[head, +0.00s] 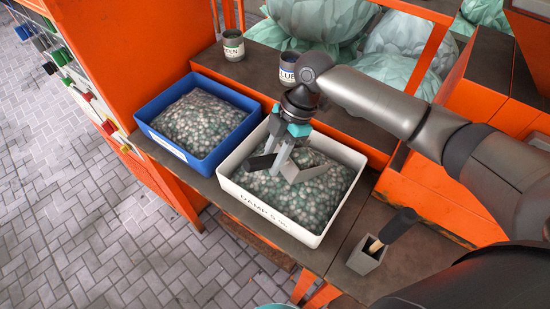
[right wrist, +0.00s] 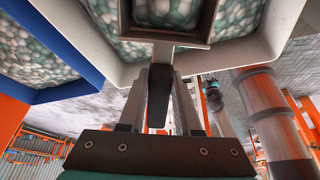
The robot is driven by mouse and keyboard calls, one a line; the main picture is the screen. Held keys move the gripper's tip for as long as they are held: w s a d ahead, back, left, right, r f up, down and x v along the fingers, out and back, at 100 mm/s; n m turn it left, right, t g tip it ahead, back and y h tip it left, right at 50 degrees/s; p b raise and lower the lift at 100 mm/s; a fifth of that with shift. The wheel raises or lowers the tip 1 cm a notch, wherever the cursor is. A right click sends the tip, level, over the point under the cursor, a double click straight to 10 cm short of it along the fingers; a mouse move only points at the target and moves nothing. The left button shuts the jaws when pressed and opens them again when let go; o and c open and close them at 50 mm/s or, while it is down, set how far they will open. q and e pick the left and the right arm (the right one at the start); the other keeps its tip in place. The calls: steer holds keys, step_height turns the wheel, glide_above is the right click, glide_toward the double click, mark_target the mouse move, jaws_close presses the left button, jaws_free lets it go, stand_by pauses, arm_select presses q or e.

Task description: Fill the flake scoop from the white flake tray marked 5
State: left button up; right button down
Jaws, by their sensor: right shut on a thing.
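The white flake tray (head: 228,186) stands on the dark bench, full of pale green and white flakes. Its front label seems to start with "DAMP"; I cannot make out a 5 for sure. My right gripper (head: 281,168) points down over the tray. It is shut on the dark handle of the flake scoop (head: 300,173). In the right wrist view, the scoop handle (right wrist: 158,95) lies between the fingers. The scoop pan's rim frames flakes at the top of that view; how many lie inside it is unclear.
A blue tray (head: 150,132) of similar flakes stands close left of the white one. A grey holder (head: 366,258) with a black-handled tool stands at front right. Orange frames surround the bench.

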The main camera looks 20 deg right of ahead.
steer(key=shift+r+p, duration=1.65)
steer(key=shift+r, duration=2.35)
steer(key=a+h+p, duration=0.1)
steer(key=p, duration=0.1)
steer(key=a+h+p, duration=0.1)
steer(key=p, duration=0.1)
steer(key=shift+s+t, duration=0.25)
steer(key=shift+t, duration=0.05)
steer(key=shift+a+f+h+p, duration=0.2)
steer(key=shift+a+h+p, duration=0.05)
steer(key=shift+h+p, duration=0.3)
steer(key=shift+s+f, duration=0.1)
steer(key=shift+s, duration=0.05)
